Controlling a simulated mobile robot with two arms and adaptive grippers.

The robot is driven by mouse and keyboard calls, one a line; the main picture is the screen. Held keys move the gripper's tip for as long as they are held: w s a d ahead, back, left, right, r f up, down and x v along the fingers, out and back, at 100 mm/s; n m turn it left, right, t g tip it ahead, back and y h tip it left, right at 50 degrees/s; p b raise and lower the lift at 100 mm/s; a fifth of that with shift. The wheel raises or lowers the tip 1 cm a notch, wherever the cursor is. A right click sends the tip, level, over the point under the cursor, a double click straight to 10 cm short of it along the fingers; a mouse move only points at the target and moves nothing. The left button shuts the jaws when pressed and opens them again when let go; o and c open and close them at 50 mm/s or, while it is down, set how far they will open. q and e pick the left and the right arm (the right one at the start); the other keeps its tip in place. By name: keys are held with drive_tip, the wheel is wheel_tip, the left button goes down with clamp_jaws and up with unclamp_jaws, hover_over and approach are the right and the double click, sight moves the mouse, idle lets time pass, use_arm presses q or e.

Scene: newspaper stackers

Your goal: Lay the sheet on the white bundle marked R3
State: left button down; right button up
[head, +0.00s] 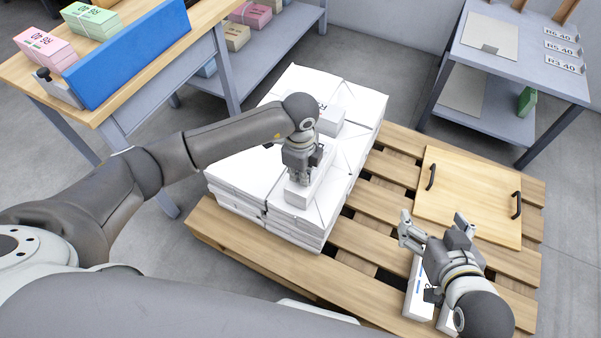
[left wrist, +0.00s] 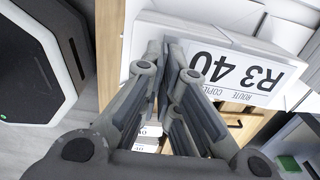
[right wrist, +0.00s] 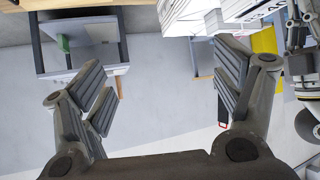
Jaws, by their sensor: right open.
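A sheet printed "ROUTE COPIES R3 40" (left wrist: 235,72) shows upside down in the left wrist view, close beside my left fingers. In the head view a small white bundle with an R3 print (head: 328,118) lies on the large white stacks. My left gripper (head: 298,181) points down just nearer to me than that bundle, over a white block (head: 318,189). Its fingers (left wrist: 163,50) are close together, but whether they pinch the sheet is unclear. My right gripper (head: 437,222) is open and empty over the pallet's right side; its fingers (right wrist: 165,90) are wide apart.
The white stacks (head: 235,185) stand on a wooden pallet (head: 380,235). A board with two black handles (head: 468,195) lies on its right. White bundles (head: 417,300) lie below my right gripper. Tables stand left (head: 205,22) and right (head: 530,75), the right one with route signs (head: 563,48).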

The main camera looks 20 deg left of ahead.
use_arm(q)
drive_tip(key=shift+f, duration=0.1)
use_arm(e)
drive_tip(key=shift+w+r, duration=0.2)
drive_tip(key=shift+a+r, duration=0.1)
use_arm(q)
drive_tip(key=shift+f, duration=0.15)
use_arm(e)
drive_tip(key=shift+w+a+r+t, duration=0.15)
drive_tip(key=shift+w+t, duration=0.05)
drive_tip(key=shift+t, duration=0.2)
drive_tip(key=shift+r, duration=0.1)
use_arm(q)
drive_tip(key=shift+f, duration=0.1)
use_arm(e)
drive_tip(key=shift+w+r, duration=0.2)
use_arm(q)
drive_tip(key=shift+f, duration=0.15)
use_arm(e)
drive_tip(key=shift+w+a+r+t, duration=0.1)
drive_tip(key=shift+w+r+t, duration=0.2)
drive_tip(key=shift+t, duration=0.1)
use_arm(q)
drive_tip(key=c, duration=1.6)
unclamp_jaws()
drive_tip(key=shift+o, duration=0.2)
